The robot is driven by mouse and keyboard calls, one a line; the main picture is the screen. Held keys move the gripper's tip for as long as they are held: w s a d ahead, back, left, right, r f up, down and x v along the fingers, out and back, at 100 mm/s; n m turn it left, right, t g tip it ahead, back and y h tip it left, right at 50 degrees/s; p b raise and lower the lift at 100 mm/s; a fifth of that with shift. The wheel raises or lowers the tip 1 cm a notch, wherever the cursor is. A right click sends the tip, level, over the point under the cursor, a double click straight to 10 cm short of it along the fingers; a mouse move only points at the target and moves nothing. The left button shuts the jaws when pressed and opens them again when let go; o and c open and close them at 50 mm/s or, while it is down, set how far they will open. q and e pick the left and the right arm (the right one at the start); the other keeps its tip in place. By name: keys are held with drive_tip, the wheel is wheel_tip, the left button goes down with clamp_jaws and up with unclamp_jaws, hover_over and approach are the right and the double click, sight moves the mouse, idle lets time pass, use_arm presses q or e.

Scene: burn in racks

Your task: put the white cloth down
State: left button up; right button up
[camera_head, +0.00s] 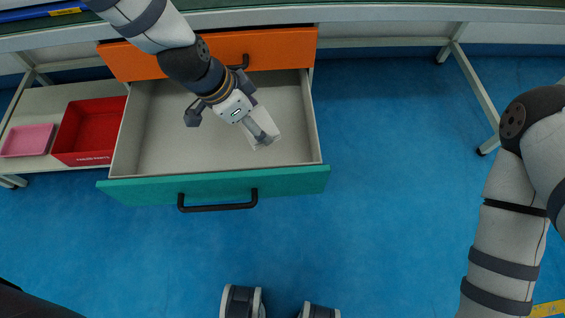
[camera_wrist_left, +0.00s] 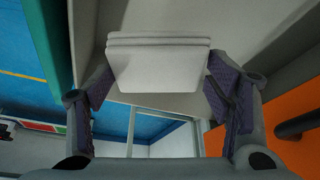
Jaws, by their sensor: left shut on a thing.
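The white cloth (camera_head: 265,121) is a folded, pale rectangle in my left gripper (camera_head: 259,130), over the inside of the open teal-fronted drawer (camera_head: 165,189). In the left wrist view the cloth (camera_wrist_left: 158,68) lies between the two dark-padded fingers of the left gripper (camera_wrist_left: 160,90). Its folded layers show at one edge. The gripper is shut on it. Whether the cloth touches the drawer floor cannot be told. My right arm shows at the right of the head view, but its gripper is out of view.
The drawer is otherwise empty, with pale walls around it. A closed orange drawer front (camera_head: 285,47) is behind it. A red bin (camera_head: 88,130) and a pink tray (camera_head: 27,140) stand on a shelf at left. Blue floor (camera_head: 395,150) is clear at right.

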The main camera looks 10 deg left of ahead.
use_arm(q)
wheel_tip(320, 180, down, 11)
drive_tip(key=shift+r+b, duration=0.2)
drive_tip(key=shift+b, duration=0.7)
use_arm(e)
drive_tip(key=shift+s+f+g, duration=0.3)
drive_tip(key=shift+s+f, duration=0.5)
drive_tip(key=shift+f, duration=0.25)
use_arm(q)
drive_tip(key=shift+f, duration=0.2)
drive_tip(key=o, duration=1)
drive_tip(key=shift+o, duration=0.2)
